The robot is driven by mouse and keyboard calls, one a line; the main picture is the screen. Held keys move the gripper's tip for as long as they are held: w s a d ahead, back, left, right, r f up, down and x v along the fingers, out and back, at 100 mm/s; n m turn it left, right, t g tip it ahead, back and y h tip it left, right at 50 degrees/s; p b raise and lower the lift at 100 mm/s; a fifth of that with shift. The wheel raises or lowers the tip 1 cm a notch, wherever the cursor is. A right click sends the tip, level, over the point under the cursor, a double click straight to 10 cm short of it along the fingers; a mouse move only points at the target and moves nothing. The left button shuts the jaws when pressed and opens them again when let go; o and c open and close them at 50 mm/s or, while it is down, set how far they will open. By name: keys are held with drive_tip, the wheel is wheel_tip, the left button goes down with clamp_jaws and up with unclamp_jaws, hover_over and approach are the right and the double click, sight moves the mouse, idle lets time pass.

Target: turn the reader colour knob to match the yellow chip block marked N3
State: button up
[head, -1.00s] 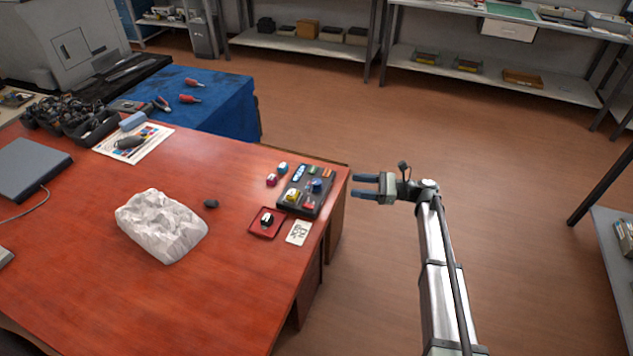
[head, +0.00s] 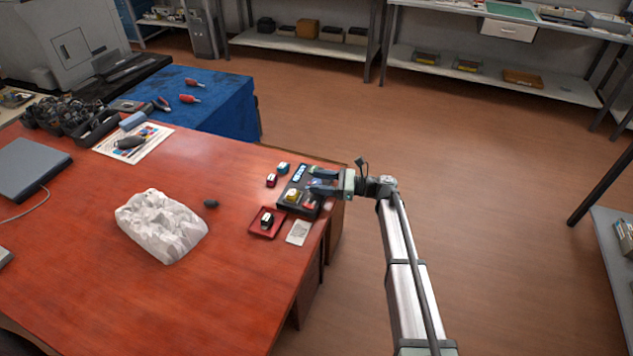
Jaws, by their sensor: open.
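The dark reader (head: 285,204) lies near the right edge of the red-brown table. A yellow block (head: 292,194) sits on its lower left part; any N3 mark is too small to read. A light blue display strip (head: 300,172) shows at its upper left. My gripper (head: 311,180) is open, its two fingers pointing left over the reader's right side. The blue knob-like part seen there earlier is mostly hidden by the fingers. I cannot tell whether the fingers are around it or above it. A red patch (head: 309,205) shows on the reader below the fingers.
A teal block (head: 283,168) and a crimson block (head: 271,180) stand left of the reader. A red tray (head: 256,229) holds a black and white block (head: 267,219). A white card (head: 298,233) lies beside it. Crumpled white material (head: 160,226) lies further left.

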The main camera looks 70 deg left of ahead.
drive_tip(key=shift+s+a, duration=0.35)
drive_tip(key=shift+s, duration=0.2)
drive_tip(key=c, duration=1)
drive_tip(key=shift+o, duration=0.2)
drive_tip(key=shift+d+m+y, duration=0.1)
drive_tip(key=shift+m+y, duration=0.2)
drive_tip(key=shift+y, duration=0.1)
drive_tip(key=shift+s+d+m+t+y, duration=0.1)
drive_tip(key=shift+m+t+y, duration=0.8)
drive_tip(key=shift+t+y, duration=0.2)
drive_tip(key=shift+m+t+y, duration=1.6)
drive_tip(key=shift+m+t, duration=0.1)
drive_tip(key=shift+t, duration=0.4)
drive_tip(key=shift+a+t, duration=0.2)
drive_tip(key=shift+t, duration=0.1)
